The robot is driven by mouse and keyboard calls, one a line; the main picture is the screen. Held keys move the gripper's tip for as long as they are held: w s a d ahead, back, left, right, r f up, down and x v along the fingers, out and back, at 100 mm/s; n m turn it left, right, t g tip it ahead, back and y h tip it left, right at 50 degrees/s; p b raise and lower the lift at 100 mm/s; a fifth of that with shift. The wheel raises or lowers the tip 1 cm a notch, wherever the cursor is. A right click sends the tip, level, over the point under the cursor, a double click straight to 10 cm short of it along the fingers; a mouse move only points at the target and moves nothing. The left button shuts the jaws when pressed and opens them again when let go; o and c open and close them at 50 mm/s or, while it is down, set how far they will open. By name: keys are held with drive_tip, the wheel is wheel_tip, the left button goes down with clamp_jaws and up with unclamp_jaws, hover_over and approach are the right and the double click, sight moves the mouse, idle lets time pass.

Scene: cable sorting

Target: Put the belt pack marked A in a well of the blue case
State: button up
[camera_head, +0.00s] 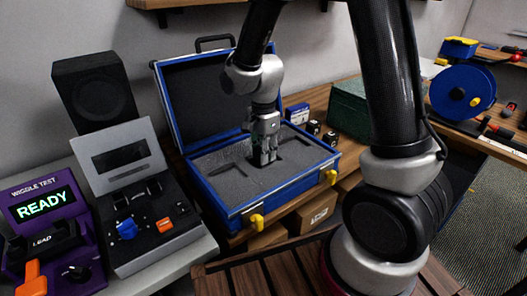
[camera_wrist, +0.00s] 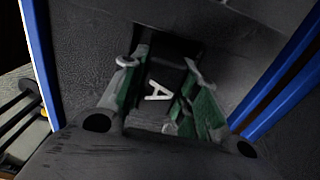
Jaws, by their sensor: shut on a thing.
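The blue case (camera_head: 262,211) stands open on the bench, its lid leaning back and its grey foam insert (camera_head: 250,180) facing up. My gripper (camera_head: 266,160) points down over the middle of the foam. In the wrist view, my gripper (camera_wrist: 165,75) is shut on the dark belt pack (camera_wrist: 165,80), which bears a white letter A. The green-lined fingers sit on either side of it. A dark well (camera_wrist: 178,43) in the foam shows around and beyond the pack. I cannot tell how deep the pack sits in it.
A grey box (camera_head: 150,250) with a blue and an orange part and a purple tester (camera_head: 50,215) reading READY stand left. Small dark boxes (camera_head: 314,128) and a green case (camera_head: 350,108) stand right of the blue case. Yellow latches (camera_head: 257,221) are on its front.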

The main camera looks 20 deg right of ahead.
drive_tip(key=o, duration=1.1)
drive_tip(key=shift+f, duration=0.1)
wheel_tip(320, 180, up, 12)
drive_tip(key=shift+s+d+r+n+t, duration=0.7)
drive_tip(key=shift+s+d+r+n, duration=1.05)
drive_tip(key=shift+s+d+n, duration=1.05)
drive_tip(key=shift+s+d+r+n+t, duration=0.7)
drive_tip(key=shift+s+d+r+n, duration=1.2)
drive_tip(key=shift+s, duration=1.65)
drive_tip(key=shift+s+d+r+n+t, duration=0.7)
drive_tip(key=shift+s+d+r+n, duration=0.85)
drive_tip(key=shift+s+d+n, duration=1.35)
drive_tip(key=shift+s+a+m, duration=0.15)
drive_tip(key=shift+s+m, duration=0.1)
drive_tip(key=shift+m, duration=0.15)
